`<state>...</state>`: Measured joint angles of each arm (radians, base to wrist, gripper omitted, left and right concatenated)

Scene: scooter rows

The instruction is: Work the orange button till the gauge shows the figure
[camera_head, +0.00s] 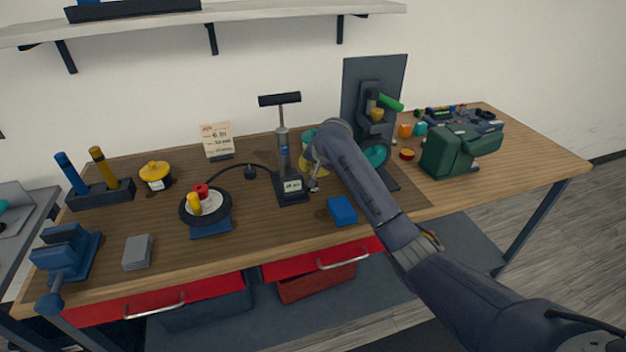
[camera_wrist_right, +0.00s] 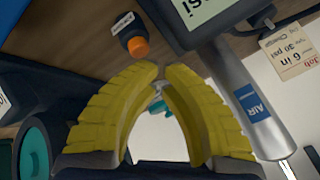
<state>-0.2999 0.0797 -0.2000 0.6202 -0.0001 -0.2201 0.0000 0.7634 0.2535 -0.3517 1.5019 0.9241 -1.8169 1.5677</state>
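The orange button (camera_wrist_right: 138,47) sits on a small black housing in the right wrist view, just beyond my fingertips and apart from them. I cannot make it out in the head view. The pump (camera_head: 283,150) stands upright, with the gauge (camera_head: 292,186) at its foot. The gauge (camera_wrist_right: 200,10) is cut off in the wrist view, leaving "si"; its figure is unreadable. My right gripper (camera_wrist_right: 161,70) is empty, yellow fingertips together. My left gripper is not in view.
A wheel (camera_head: 184,208) lies left of the pump, with a hose (camera_head: 237,168) running between. A blue block (camera_head: 342,210) lies in front of my right arm. A stand with a dark back panel (camera_head: 375,75) and a green case (camera_head: 452,152) are to the right.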

